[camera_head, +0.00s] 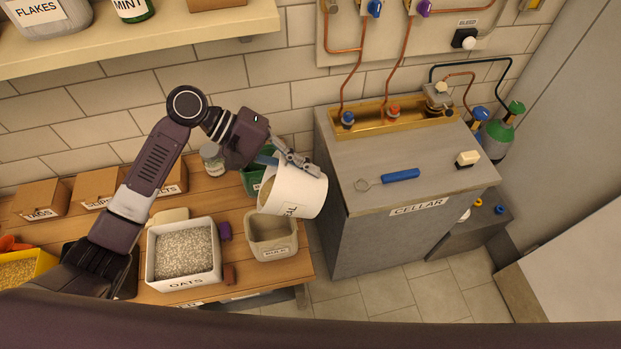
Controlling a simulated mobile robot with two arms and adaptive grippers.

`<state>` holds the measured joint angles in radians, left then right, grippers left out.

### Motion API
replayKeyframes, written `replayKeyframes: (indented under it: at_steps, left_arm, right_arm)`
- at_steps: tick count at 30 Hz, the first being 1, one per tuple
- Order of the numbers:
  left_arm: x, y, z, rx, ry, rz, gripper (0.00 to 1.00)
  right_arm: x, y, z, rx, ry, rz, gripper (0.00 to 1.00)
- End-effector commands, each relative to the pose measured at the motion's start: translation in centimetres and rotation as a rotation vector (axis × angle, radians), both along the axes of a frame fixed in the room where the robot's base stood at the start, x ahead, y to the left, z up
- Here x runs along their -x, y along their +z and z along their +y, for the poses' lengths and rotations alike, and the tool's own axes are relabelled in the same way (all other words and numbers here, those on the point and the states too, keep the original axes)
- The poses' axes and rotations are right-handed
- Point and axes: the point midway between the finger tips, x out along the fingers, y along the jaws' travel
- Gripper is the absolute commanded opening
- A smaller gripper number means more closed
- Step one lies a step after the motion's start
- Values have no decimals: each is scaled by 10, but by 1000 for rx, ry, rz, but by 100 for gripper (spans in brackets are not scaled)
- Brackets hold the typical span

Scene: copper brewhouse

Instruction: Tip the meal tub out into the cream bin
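The white meal tub (304,194) is held in the air, tipped well over with its mouth to the left and down. Its label is partly turned away; only the last letters read clearly. My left gripper (300,165) is shut on the tub at its upper side. Tan material shows at the tub's mouth; I cannot tell how much is in the bin. My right gripper is not in view.
A white OATS bin (215,275) stands left of the cream bin. A green container (250,181) and a lidded jar (212,160) stand behind. The grey CELLAR cabinet (345,225) is close on the right, with a blue-handled whisk (400,175) on top.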

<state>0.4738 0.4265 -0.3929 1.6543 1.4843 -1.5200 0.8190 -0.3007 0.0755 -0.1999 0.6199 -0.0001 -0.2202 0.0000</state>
Motion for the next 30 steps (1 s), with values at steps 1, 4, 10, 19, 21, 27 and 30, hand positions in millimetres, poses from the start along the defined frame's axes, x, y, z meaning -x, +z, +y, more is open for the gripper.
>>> replayKeyframes:
  at_steps: [1, 4, 10, 19, 21, 27, 30]
  left_arm:
    - [0, -6, 1, 27, 1, 0, 0]
    - [0, -6, 4, 73, 1, 0, 0]
    - [-1, -13, 22, 266, 2, 10, 0]
    - [-2, -11, 48, 529, 2, 17, 0]
    - [-2, -10, 55, 592, 2, 19, 0]
    - [-3, -6, 74, 759, 0, 24, 0]
    - [-3, -3, 83, 839, 0, 25, 0]
  right_arm:
    - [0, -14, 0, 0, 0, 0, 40]
    - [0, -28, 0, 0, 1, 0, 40]
    - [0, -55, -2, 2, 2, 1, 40]
    - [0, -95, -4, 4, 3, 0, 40]
    - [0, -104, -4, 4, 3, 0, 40]
    - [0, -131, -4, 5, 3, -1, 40]
    - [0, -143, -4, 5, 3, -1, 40]
